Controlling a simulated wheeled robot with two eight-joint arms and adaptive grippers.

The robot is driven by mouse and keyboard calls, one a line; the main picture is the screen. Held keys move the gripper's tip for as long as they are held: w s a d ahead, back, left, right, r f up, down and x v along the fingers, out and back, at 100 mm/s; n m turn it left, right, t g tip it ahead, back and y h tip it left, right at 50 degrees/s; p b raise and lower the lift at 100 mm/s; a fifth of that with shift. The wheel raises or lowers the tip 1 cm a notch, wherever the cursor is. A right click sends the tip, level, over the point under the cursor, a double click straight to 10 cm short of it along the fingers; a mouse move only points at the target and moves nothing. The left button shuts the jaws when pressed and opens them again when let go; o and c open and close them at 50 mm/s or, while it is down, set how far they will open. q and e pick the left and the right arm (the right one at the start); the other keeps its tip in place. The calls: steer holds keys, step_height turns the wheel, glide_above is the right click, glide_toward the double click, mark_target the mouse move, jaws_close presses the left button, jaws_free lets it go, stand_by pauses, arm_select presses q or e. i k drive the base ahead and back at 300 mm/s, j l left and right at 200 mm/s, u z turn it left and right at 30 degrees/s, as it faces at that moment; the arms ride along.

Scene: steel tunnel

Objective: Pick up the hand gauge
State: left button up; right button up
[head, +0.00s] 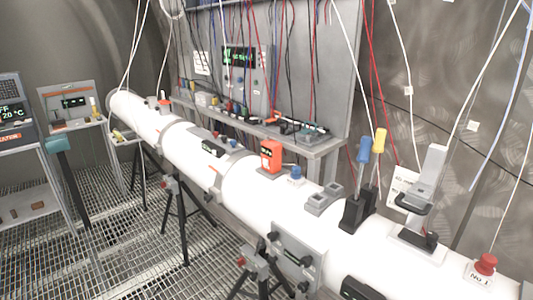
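An orange-red handheld device with a small dark display, which looks like the hand gauge (271,156), stands upright on top of the long white pipe (258,190), near the middle of the head view. Its front and top are unobstructed, and nothing is holding it. Neither of my grippers can be made out in the head view.
A grey bench (318,150) with cables and instruments runs behind the pipe. Blue-handled (363,150) and yellow-handled (380,142) connectors, a grey lever clamp (430,180) and a red button (486,263) stand to the right. Tripods (183,215) support the pipe over grating.

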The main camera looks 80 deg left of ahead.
mark_target(271, 149)
steer(key=u, duration=2.85)
steer(key=i+j+z, duration=0.15)
steer(key=z, duration=0.3)
steer(key=i+j+z, duration=0.1)
steer(key=z, duration=0.35)
steer(key=j+z, duration=0.3)
steer(key=z, duration=0.15)
